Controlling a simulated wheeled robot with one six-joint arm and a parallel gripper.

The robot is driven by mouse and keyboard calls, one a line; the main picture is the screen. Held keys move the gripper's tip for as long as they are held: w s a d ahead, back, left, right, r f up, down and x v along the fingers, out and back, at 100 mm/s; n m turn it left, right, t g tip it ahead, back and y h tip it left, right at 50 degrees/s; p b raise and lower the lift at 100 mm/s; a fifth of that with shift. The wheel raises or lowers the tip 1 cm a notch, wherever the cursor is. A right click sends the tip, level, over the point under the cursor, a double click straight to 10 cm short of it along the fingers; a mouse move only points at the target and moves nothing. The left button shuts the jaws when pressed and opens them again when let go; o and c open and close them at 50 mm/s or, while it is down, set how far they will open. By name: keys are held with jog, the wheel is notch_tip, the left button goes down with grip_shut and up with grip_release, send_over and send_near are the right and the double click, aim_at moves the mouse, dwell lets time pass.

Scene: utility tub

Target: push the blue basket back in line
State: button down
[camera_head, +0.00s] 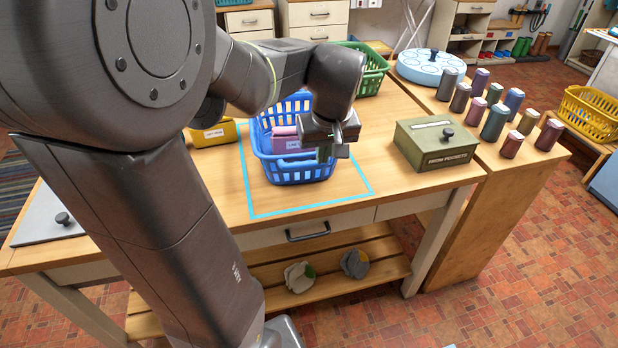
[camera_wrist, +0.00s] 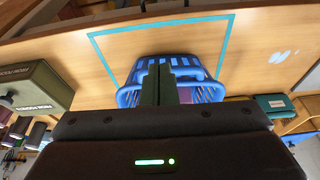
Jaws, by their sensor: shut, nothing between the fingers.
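The blue basket (camera_head: 300,173) stands upright on the wooden table, with pink and purple items (camera_head: 284,138) inside. A light-blue tape outline (camera_head: 310,206) frames it, with bare wood between its front wall and the front line; its far side is hidden. My gripper (camera_head: 325,153) is shut and empty, over the basket's right part near the rim. In the wrist view the dark fingers (camera_wrist: 160,85) overlap the basket (camera_wrist: 185,63); whether they touch it I cannot tell. The tape (camera_wrist: 160,25) also shows there.
A green box (camera_head: 436,144) with a knob stands right of the outline. A yellow bin (camera_head: 213,134) is at the left and a green basket (camera_head: 372,70) behind. Several cylinders (camera_head: 495,122) stand on the right table. The wood in front of the basket is clear.

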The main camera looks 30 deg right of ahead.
jog(key=w+d+f+p, duration=0.1)
jog(key=w+f, duration=0.5)
jog(key=f, duration=0.3)
jog(key=shift+w+d+f+p, duration=0.15)
jog(key=shift+d+f+p, duration=0.15)
jog(key=shift+p, duration=0.05)
